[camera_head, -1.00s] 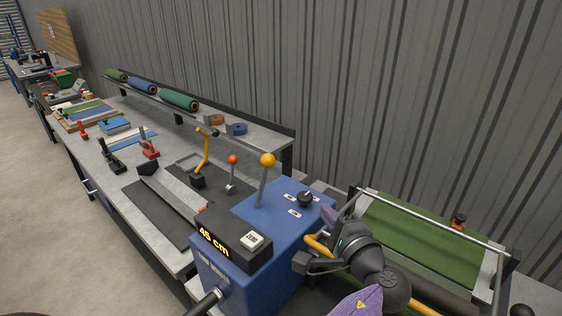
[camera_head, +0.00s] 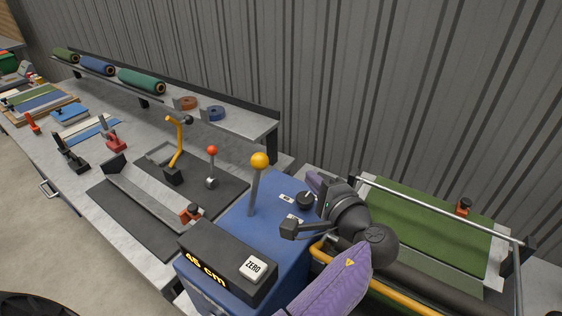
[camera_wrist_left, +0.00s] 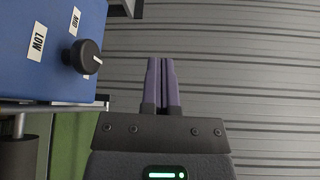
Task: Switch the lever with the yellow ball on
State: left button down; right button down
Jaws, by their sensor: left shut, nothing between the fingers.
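The lever's yellow ball (camera_head: 259,160) tops a grey rod (camera_head: 254,192) that rises from the blue machine box (camera_head: 236,212), nearly upright with a slight lean right. My left gripper (camera_head: 312,180) is to the right of the lever, beside the box's black knob (camera_head: 305,199), apart from the ball. In the left wrist view its purple fingers (camera_wrist_left: 161,82) are together and empty. The blue box (camera_wrist_left: 50,62) and knob (camera_wrist_left: 88,57) are left of the fingers there; the lever is out of that view. My right gripper is not in view.
A black display (camera_head: 228,262) reads 45 cm, with a white ZERO button (camera_head: 253,267). A smaller red-ball lever (camera_head: 212,152) and a yellow hooked handle (camera_head: 176,142) stand behind left. A ribbed wall (camera_head: 370,85) is behind.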

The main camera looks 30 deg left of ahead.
aim_at(256, 186)
pick_arm(q)
jog(key=x, duration=1)
jog(key=s+p, duration=0.2)
jog(key=s+a+p, duration=0.1)
jog(key=shift+s+r, duration=0.35)
